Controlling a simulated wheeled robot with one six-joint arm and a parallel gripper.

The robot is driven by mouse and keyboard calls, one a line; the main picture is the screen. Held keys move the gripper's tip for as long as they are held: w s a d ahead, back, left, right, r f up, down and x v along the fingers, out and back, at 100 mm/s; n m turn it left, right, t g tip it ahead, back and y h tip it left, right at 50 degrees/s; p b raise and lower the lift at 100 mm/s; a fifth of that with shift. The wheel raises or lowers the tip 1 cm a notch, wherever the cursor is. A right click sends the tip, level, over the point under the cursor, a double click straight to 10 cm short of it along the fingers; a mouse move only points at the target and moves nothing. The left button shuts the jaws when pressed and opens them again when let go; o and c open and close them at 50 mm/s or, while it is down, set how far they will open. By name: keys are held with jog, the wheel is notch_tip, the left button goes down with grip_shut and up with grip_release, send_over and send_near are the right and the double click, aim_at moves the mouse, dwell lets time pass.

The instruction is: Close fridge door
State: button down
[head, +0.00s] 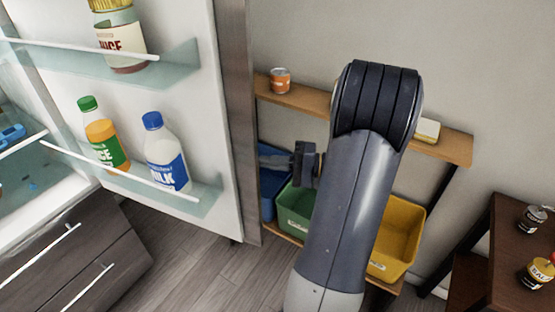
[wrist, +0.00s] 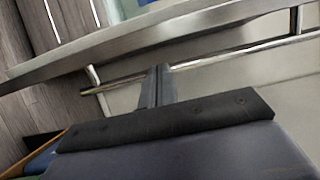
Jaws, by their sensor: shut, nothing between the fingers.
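The fridge door (head: 190,85) stands open at the left in the head view, its inner side with shelves facing me. Its grey edge (head: 238,110) runs down beside my gripper (head: 264,158), which is on the outer side of the door. My gripper's fingers (wrist: 158,72) are shut and empty, close to the bar. I cannot tell whether they touch it. The fridge interior (head: 40,165) shows at the far left.
Door shelves hold a juice bottle (head: 103,135), a milk bottle (head: 165,150) and a jar (head: 120,35). A wooden shelf rack (head: 305,98) with blue, green and yellow bins (head: 398,230) stands close behind my arm. A dark table (head: 510,250) is at right. Floor (head: 190,255) is clear below the door.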

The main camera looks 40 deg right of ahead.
aim_at(245, 161)
jog(key=p+x, duration=0.1)
jog(key=x, duration=0.5)
jog(key=shift+a+f, duration=0.1)
jog(key=shift+a, duration=0.1)
